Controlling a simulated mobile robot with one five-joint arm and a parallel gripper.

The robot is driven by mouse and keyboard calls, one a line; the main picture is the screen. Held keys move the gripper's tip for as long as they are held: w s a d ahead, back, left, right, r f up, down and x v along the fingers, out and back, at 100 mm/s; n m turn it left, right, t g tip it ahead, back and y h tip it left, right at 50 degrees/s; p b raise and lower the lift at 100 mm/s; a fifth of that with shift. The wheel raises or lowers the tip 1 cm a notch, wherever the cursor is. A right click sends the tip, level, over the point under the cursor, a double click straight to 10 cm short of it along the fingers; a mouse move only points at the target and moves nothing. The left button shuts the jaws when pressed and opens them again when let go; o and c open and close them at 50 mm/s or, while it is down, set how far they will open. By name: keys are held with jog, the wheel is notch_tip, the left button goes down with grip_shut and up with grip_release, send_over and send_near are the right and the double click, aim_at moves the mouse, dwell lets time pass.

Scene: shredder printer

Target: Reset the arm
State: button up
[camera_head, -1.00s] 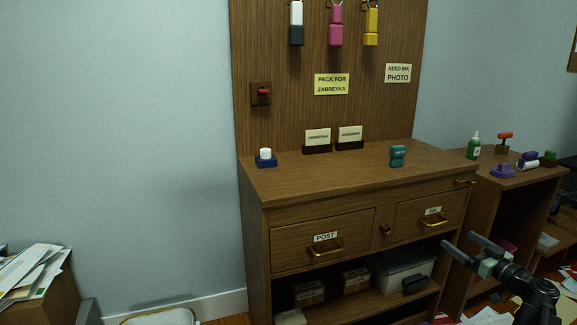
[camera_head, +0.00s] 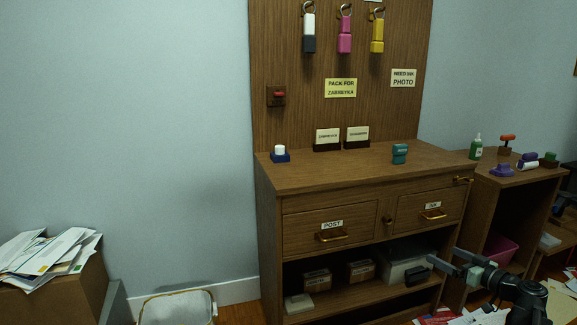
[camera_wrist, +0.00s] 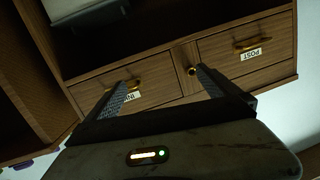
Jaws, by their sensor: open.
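My gripper (camera_head: 450,262) is at the lower right of the head view, in front of the right part of the cabinet (camera_head: 290,190). It is open and nothing is between its fingers. In the wrist view my gripper (camera_wrist: 165,85) shows two spread dark fingers, with the cabinet's drawer fronts beyond. The INK drawer (camera_head: 430,212) and the POST drawer (camera_head: 330,230) look shut. In the wrist view the INK drawer (camera_wrist: 90,95) is partly hidden by the left finger, and the POST drawer (camera_wrist: 220,58) is at upper right.
The cabinet top holds a teal stamp (camera_head: 400,153) and a white-and-blue stamp (camera_head: 280,154). A side table at right holds a green bottle (camera_head: 476,147) and several stamps. A paper pile (camera_head: 50,250) lies on a box at left. A bin (camera_head: 178,306) stands on the floor.

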jog(key=a+f+g+y+p, duration=0.1)
jog(key=a+f+g+p, duration=0.2)
jog(key=a, duration=0.8)
jog(key=a+f+g+p, duration=0.1)
jog(key=a+f+g, duration=0.35)
jog(key=a, duration=0.55)
jog(key=s+a+f+m+g+h+p, duration=0.3)
jog(key=s+a+g+h+p, duration=0.4)
jog(key=s+a, duration=0.7)
notch_tip(320, 180, up, 38)
jog(key=w+p, duration=0.1)
jog(key=p, duration=3.4)
jog(key=shift+a+f+p, duration=0.2)
jog(key=shift+a+p, duration=0.15)
jog(key=shift+p, duration=0.05)
